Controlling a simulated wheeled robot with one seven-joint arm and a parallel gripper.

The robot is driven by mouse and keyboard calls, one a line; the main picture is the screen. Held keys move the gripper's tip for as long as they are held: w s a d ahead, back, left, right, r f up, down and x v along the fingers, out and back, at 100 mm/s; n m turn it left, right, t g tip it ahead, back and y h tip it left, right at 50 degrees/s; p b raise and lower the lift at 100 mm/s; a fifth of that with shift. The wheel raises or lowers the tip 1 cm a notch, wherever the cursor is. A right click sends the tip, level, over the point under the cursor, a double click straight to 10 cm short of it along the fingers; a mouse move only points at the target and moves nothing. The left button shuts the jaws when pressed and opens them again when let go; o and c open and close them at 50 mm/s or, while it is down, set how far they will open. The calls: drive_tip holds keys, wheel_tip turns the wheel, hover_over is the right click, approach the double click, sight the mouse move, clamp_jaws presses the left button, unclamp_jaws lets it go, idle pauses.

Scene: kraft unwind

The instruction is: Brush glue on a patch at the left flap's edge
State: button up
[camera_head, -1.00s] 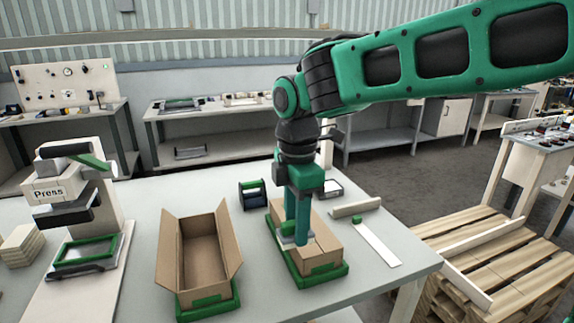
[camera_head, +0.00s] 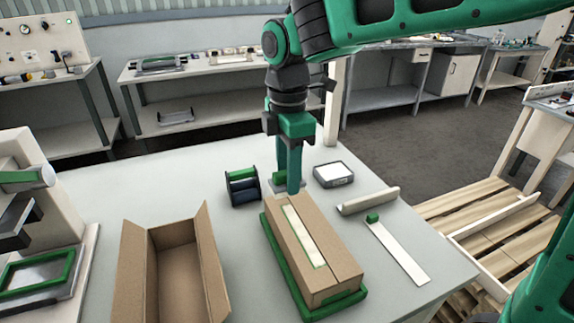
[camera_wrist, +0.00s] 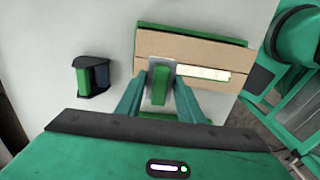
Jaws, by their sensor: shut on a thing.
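A closed cardboard box (camera_head: 335,268) sits in a green tray (camera_head: 318,311). A long pale strip (camera_head: 302,236) lies on its left flap along the middle seam, with thin green edging. It also shows in the wrist view (camera_wrist: 205,73). My gripper (camera_head: 293,188) is over the far end of the box, pointing down. In the wrist view, my gripper (camera_wrist: 160,85) is shut on a tool with a green handle and grey plate (camera_wrist: 154,66), at one end of the strip. Whether the tool touches the flap is unclear.
An open cardboard box (camera_head: 172,280) stands to the left. A black-and-green holder (camera_head: 243,187) and a grey-rimmed tray (camera_head: 333,174) stand behind. A white strip (camera_head: 400,254) with a green block (camera_head: 372,217) lies right, beside a beige bar (camera_head: 368,201). The press (camera_head: 30,190) is far left.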

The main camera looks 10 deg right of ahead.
drive_tip(key=shift+d+f, duration=0.1)
drive_tip(key=shift+f, duration=2.2)
drive_tip(key=shift+f, duration=0.45)
drive_tip(key=shift+s+d, duration=0.2)
drive_tip(key=shift+s, duration=0.3)
drive_tip(key=shift+w+a, duration=0.1)
drive_tip(key=shift+w, duration=0.2)
drive_tip(key=shift+f, duration=0.1)
drive_tip(key=shift+w+a+r, duration=0.1)
drive_tip(key=shift+w+r, duration=0.1)
idle(0.6)
drive_tip(key=shift+r, duration=2.9)
drive_tip(key=shift+f, duration=2.55)
